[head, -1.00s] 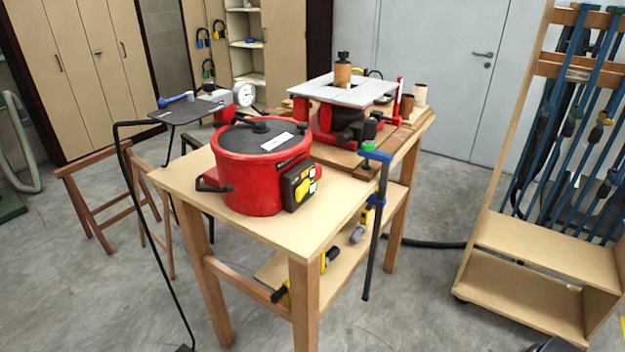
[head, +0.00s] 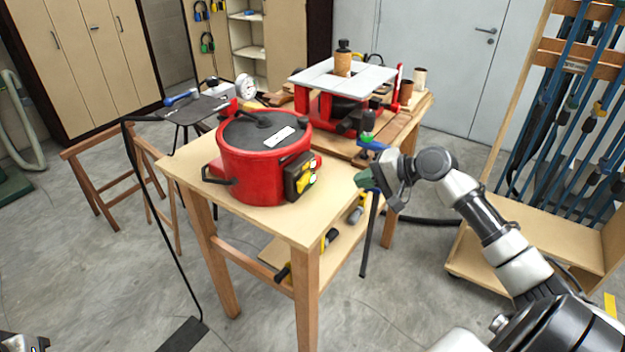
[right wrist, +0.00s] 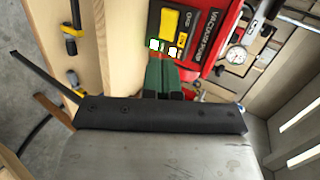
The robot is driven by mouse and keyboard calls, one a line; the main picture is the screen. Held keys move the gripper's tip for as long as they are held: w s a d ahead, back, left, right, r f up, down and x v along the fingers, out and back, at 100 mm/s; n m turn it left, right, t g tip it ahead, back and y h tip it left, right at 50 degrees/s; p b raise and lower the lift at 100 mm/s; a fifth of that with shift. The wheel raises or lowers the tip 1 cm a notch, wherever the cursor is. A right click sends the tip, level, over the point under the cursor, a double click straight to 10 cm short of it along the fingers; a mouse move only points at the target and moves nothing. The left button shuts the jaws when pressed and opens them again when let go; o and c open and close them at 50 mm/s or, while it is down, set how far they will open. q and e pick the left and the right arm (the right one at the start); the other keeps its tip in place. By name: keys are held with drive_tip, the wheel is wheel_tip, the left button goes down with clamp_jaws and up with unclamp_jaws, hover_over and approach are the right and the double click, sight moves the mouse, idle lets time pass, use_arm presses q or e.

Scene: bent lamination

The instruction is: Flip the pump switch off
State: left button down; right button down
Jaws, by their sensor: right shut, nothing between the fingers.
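The red round pump pot (head: 250,170) with a dark lid stands on the wooden table. Its black switch box (head: 291,172) has yellow labels and faces right. In the right wrist view the switch box (right wrist: 176,22) shows two small light rocker or button faces with green edges; their exact position is hard to tell. My right gripper (head: 363,179) is right of the switch box, apart from it in the head view. Its green fingers (right wrist: 164,78) are shut and empty, pointing at the box's lower edge. A small part at the bottom-left corner may be my left arm; its jaws cannot be made out.
A blue clamp (head: 371,230) hangs on the table's right edge, close by my right gripper. A red router table (head: 345,80) stands behind the pot. A clamp rack (head: 560,220) is at the right. The table top (head: 290,222) before the pot is clear.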

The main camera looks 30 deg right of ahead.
drive_tip(key=p, duration=0.3)
approach(303, 184)
drive_tip(key=w+f, duration=0.1)
drive_tip(key=a+f, duration=0.1)
drive_tip(key=f, duration=0.1)
drive_tip(key=shift+w, duration=0.4)
drive_tip(key=w+a, duration=0.1)
drive_tip(key=w+p, duration=0.1)
drive_tip(key=shift+w+a+f, duration=0.15)
drive_tip(key=shift+w+a, duration=0.25)
drive_tip(key=shift+w+a+f, duration=0.1)
drive_tip(key=shift+w+a, duration=0.1)
drive_tip(key=shift+w, duration=0.15)
